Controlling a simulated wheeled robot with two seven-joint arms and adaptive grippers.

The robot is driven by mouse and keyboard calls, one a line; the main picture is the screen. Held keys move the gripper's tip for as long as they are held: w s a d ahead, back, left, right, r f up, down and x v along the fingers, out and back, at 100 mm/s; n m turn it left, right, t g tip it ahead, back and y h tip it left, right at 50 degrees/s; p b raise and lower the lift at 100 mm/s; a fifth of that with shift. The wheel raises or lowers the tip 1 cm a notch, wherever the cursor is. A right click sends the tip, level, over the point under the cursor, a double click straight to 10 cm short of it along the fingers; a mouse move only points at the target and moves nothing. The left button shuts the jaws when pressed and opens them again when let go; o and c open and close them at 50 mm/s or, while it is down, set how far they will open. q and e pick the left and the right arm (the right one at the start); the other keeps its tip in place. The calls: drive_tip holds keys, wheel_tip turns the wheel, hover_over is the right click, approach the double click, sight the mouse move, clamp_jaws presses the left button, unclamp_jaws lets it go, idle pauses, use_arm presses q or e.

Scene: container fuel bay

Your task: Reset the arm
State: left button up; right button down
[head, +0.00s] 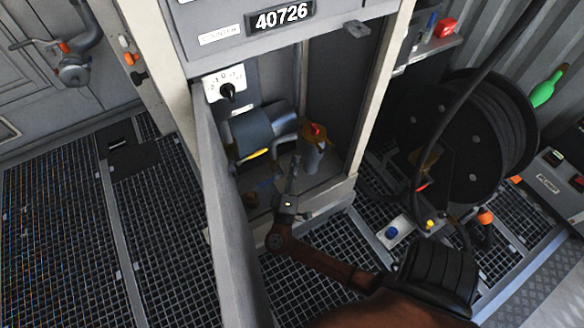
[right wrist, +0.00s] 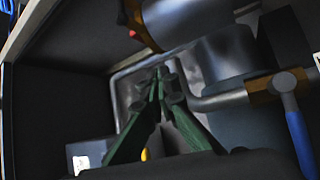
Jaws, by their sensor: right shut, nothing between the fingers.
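My right arm comes in from the bottom right of the head view and reaches into the open lower part of a grey cabinet (head: 235,45). My right gripper (head: 294,165) is in front of the pipework there, just left of a brass-coloured cylinder (head: 314,152) with a red top. In the right wrist view its green fingers (right wrist: 160,80) come together at the tips, with nothing held. They point at a grey pipe and metal body; I cannot tell whether they touch. The cylinder shows above them in that view (right wrist: 190,22). My left gripper is not in view.
An open door panel (head: 225,215) stands left of my right arm. A grey pump body (head: 255,130) and dial (head: 227,90) are in the cabinet. A blue-handled valve (right wrist: 295,125) is right of the fingers. A black hose reel (head: 480,140) stands right.

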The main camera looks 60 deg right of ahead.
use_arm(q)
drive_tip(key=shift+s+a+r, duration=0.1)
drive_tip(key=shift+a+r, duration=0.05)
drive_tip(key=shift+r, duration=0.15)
use_arm(e)
drive_tip(key=shift+w+a+f, duration=0.25)
drive_tip(key=shift+a+f, duration=0.2)
drive_tip(key=shift+f, duration=0.2)
drive_tip(key=shift+w+a+f, duration=0.25)
drive_tip(key=shift+a+f, duration=0.2)
drive_tip(key=shift+f, duration=0.15)
